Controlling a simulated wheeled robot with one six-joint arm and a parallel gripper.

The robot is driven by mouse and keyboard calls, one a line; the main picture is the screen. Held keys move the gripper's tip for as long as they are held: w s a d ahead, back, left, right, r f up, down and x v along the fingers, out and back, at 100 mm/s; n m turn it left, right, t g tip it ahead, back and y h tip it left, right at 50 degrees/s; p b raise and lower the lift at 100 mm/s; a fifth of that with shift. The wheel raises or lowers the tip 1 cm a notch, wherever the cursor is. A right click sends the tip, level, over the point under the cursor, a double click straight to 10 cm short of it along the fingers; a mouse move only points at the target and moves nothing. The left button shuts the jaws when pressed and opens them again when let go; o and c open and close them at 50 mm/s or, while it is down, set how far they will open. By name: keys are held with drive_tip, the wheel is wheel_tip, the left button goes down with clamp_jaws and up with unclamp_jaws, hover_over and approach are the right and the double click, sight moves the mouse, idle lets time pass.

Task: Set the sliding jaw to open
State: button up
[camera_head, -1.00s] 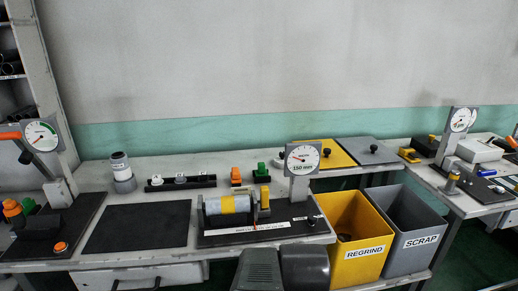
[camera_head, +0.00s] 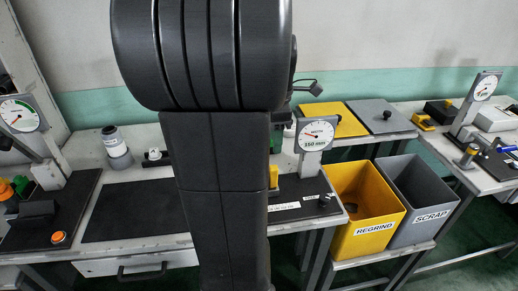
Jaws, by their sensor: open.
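The 150 mm device lies on a black base (camera_head: 295,189) at the right end of the near bench. Its round dial (camera_head: 317,135) stands upright on a post, and a black knob (camera_head: 324,201) sits at the base's right end. A yellow piece (camera_head: 273,177) shows just right of my arm; I cannot tell whether it is the sliding jaw. My arm hides the left part of the device, including the roll. My gripper (camera_head: 308,87) shows only partly, as a small dark shape right of my arm, above the dial in the picture. It is open and appears empty.
A yellow REGRIND bin (camera_head: 365,194) and grey SCRAP bin (camera_head: 424,178) stand right of the bench. Behind them are yellow (camera_head: 338,117) and grey (camera_head: 381,113) lidded plates. Another dial (camera_head: 18,114) stands at left. A black mat (camera_head: 130,208) lies clear.

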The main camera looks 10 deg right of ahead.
drive_tip(key=shift+n, duration=0.3)
drive_tip(key=f, duration=1.3)
drive_tip(key=shift+w+f+b, duration=0.15)
drive_tip(key=shift+w+b, duration=0.15)
drive_tip(key=shift+b, duration=0.05)
clamp_jaws()
drive_tip(key=shift+d, duration=0.15)
